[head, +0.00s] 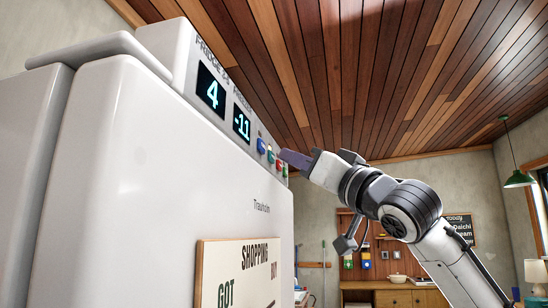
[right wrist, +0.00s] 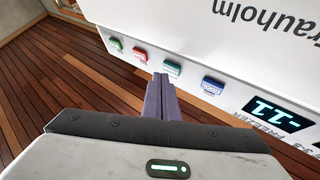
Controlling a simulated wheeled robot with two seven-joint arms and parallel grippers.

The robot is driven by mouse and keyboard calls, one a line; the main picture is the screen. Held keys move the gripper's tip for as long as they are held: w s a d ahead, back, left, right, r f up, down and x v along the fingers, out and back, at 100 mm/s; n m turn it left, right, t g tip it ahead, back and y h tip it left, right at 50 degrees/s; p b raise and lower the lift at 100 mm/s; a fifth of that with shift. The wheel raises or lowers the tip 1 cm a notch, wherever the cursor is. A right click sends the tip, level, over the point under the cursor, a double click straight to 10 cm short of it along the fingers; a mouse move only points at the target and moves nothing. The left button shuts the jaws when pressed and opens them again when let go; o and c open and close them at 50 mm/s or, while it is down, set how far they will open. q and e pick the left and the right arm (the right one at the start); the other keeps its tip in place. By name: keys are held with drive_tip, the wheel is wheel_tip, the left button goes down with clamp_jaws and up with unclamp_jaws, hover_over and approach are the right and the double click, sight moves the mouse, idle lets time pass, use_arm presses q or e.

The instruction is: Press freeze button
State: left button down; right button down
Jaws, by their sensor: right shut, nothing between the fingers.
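The white fridge (head: 150,160) has a control panel along its top with lit displays reading 4 (head: 211,91) and -11 (head: 241,123). A row of buttons sits beside the -11 display: blue (right wrist: 213,85), teal-green (right wrist: 172,68), red (right wrist: 140,54) and green (right wrist: 115,44). Their labels are too small to read, so I cannot tell which is the freeze button. My right gripper (right wrist: 160,78) is shut and empty, its purple fingertips close to the teal-green and red buttons. I cannot tell whether they touch. In the head view the right gripper (head: 284,154) partly covers the row. My left gripper is out of view.
A shopping board (head: 240,272) hangs on the fridge front. A wooden cabinet (head: 395,292) stands at the back, and a green lamp (head: 519,180) hangs at the right. The space right of the fridge, around my right arm, looks clear.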

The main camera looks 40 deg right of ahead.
drive_tip(key=shift+s+d+b, duration=0.25)
drive_tip(key=shift+s+d, duration=0.7)
drive_tip(key=shift+s, duration=0.25)
drive_tip(key=shift+s+d+b, duration=0.2)
drive_tip(key=shift+s+d, duration=0.7)
drive_tip(key=shift+s, duration=0.25)
